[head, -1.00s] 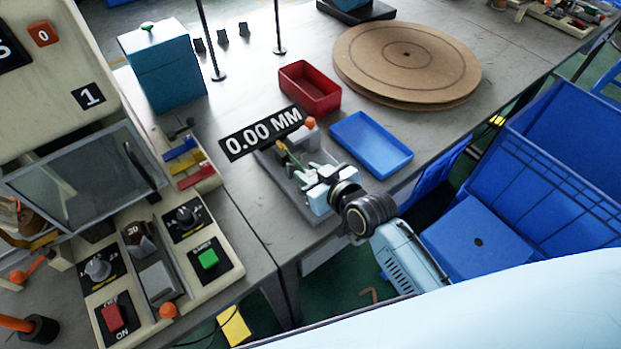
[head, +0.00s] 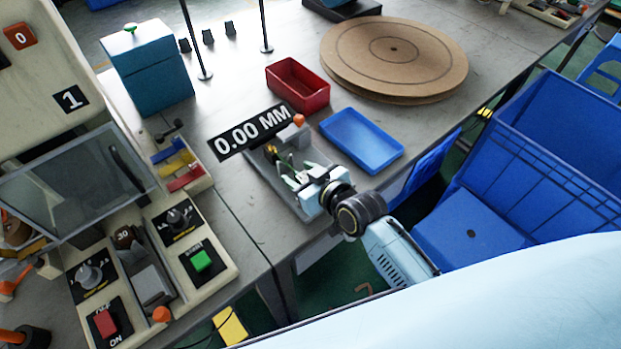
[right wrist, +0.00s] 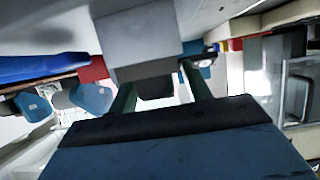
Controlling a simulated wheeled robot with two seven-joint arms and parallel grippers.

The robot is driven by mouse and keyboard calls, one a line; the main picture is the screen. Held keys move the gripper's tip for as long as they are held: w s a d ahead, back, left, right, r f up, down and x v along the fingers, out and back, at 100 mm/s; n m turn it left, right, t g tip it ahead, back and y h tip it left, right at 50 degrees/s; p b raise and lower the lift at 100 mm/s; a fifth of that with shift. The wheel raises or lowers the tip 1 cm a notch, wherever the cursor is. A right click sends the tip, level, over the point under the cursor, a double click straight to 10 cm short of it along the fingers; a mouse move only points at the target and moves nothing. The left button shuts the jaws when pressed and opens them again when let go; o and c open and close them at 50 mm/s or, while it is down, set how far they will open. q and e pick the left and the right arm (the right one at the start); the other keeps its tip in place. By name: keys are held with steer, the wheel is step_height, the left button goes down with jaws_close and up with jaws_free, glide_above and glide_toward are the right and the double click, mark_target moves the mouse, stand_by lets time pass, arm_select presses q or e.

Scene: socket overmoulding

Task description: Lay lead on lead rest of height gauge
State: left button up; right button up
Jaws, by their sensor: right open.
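The lead rest is not clearly visible. My left gripper is not in view.
A blue tray (head: 361,141) and a red bin (head: 297,86) stand close to the gauge. Round brown boards (head: 394,55) lie behind. The moulding machine's control panel (head: 165,255) is at left; a large blue crate (head: 535,170) is at right.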

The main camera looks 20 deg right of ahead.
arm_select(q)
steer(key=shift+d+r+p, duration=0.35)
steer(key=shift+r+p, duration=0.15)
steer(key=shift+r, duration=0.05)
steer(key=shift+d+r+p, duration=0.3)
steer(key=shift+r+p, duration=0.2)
arm_select(e)
steer(key=v, duration=1.2)
